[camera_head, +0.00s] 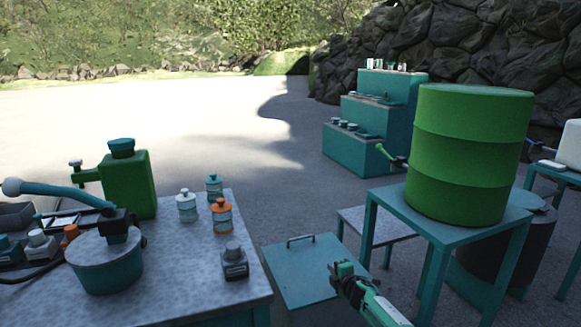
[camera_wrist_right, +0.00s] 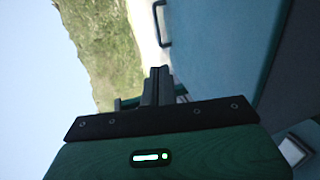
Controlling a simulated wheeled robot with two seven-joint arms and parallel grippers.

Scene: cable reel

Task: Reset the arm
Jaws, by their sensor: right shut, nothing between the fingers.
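My right gripper (camera_head: 342,272) is at the lower middle of the head view. It is shut with nothing in it, in front of a flat teal panel with a handle (camera_head: 310,262). In the right wrist view the two fingers of this gripper (camera_wrist_right: 158,74) stand together in the middle. A teal surface (camera_wrist_right: 215,60) fills the right of that view, with a dark handle (camera_wrist_right: 160,22) near the top. My left gripper is not in view.
A grey-topped table (camera_head: 200,290) at left bears several jars and a round teal pot (camera_head: 105,262). At right a teal table (camera_head: 447,228) carries a large green barrel (camera_head: 468,155). Teal steps (camera_head: 372,120) stand behind. Open ground lies beyond the panel.

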